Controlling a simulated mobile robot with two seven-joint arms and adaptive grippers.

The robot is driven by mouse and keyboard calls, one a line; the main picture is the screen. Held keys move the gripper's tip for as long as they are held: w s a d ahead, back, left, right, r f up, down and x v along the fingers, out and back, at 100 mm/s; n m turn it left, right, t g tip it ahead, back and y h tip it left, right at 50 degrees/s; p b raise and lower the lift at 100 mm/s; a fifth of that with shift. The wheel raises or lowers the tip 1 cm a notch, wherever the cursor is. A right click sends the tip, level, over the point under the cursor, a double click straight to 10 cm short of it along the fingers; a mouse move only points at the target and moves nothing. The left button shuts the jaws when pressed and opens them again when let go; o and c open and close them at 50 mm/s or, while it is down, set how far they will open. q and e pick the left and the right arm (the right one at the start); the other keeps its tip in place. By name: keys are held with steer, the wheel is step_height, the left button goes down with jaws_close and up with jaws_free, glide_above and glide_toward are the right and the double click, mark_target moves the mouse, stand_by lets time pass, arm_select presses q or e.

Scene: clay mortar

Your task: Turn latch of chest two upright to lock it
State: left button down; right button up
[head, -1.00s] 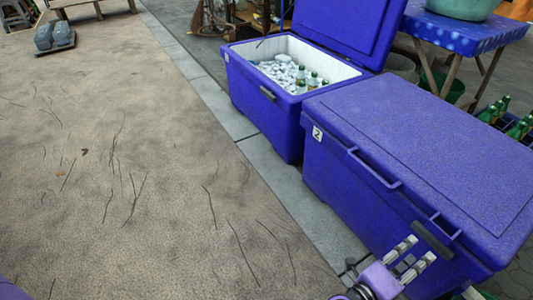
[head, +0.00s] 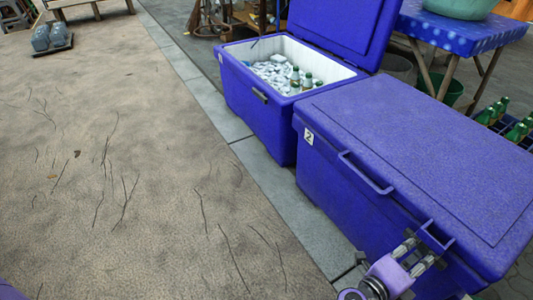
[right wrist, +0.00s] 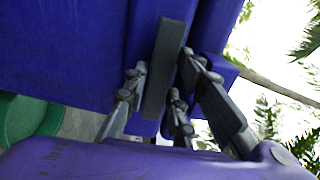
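Chest two (head: 420,150) is a blue cooler with its lid down and a white "2" label (head: 308,136) on its near left corner. Its latch (right wrist: 167,60) is a dark grey bar, seen in the right wrist view running lengthwise between my right gripper's fingers. In the head view the fingers mostly hide the latch. My right gripper (head: 416,251) is at the chest's front, near the right end; it also shows in the right wrist view (right wrist: 163,72). Its fingers are apart, one on each side of the latch, close to it; contact is unclear. My left gripper is out of view.
A blue handle (head: 366,174) sticks out from chest two's front. An open blue chest (head: 260,119) with ice and bottles stands beyond it. A blue table (head: 463,32) and a bottle crate (head: 516,140) are behind.

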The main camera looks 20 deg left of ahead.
jaws_close()
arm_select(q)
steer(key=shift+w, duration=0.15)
